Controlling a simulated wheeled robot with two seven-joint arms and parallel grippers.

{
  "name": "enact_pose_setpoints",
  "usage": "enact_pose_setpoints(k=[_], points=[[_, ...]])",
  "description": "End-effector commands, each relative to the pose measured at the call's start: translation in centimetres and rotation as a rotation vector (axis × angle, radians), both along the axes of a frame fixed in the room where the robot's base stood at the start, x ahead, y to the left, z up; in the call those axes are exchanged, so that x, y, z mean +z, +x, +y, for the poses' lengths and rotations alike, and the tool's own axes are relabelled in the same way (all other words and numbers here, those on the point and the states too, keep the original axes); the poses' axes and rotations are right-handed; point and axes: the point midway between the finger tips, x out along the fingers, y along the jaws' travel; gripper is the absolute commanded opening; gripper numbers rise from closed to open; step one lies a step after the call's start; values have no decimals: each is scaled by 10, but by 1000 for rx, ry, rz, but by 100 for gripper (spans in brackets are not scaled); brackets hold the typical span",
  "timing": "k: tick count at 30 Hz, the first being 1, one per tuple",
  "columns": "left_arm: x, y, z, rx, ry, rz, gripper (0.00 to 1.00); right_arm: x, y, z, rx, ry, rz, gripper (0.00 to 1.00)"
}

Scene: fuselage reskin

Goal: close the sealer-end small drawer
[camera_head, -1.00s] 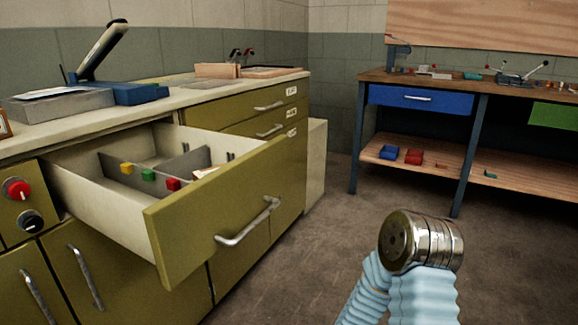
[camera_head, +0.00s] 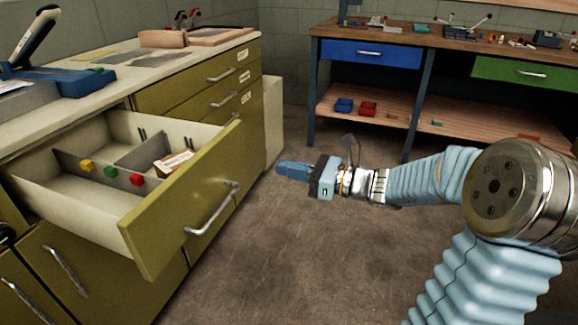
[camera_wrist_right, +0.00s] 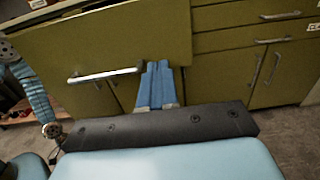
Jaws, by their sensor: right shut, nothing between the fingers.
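An olive drawer (camera_head: 190,200) stands pulled out of the bench cabinet, with a silver bar handle (camera_head: 213,208) on its front. Its front and handle (camera_wrist_right: 105,75) also show in the right wrist view. I cannot tell from the pictures whether this is the sealer-end small drawer. My right gripper (camera_head: 280,168) is to the right of the drawer front, apart from it, pointing toward it. In the right wrist view its blue fingers (camera_wrist_right: 158,68) are shut and empty, seen beside the handle's right end. My left gripper is not in view.
The drawer holds yellow, green and red cubes (camera_head: 110,172), a grey divider and a labelled box (camera_head: 173,162). Shut labelled drawers (camera_head: 222,98) are behind it. A workbench (camera_head: 440,45) with blue and green drawers stands at the back. The floor between is clear.

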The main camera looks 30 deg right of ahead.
Motion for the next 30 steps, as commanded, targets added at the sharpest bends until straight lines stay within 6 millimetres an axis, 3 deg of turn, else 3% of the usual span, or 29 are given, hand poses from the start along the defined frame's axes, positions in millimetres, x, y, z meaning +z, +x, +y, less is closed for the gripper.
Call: enact_pose_setpoints(k=[9, 15, 30], points=[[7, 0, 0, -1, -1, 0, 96, 0, 54, 44, 6, 0, 4, 0], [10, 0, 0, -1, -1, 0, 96, 0, 75, 60, 4, 0, 2, 0], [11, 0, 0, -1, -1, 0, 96, -1, 83, 66, 2, -3, 2, 0]])
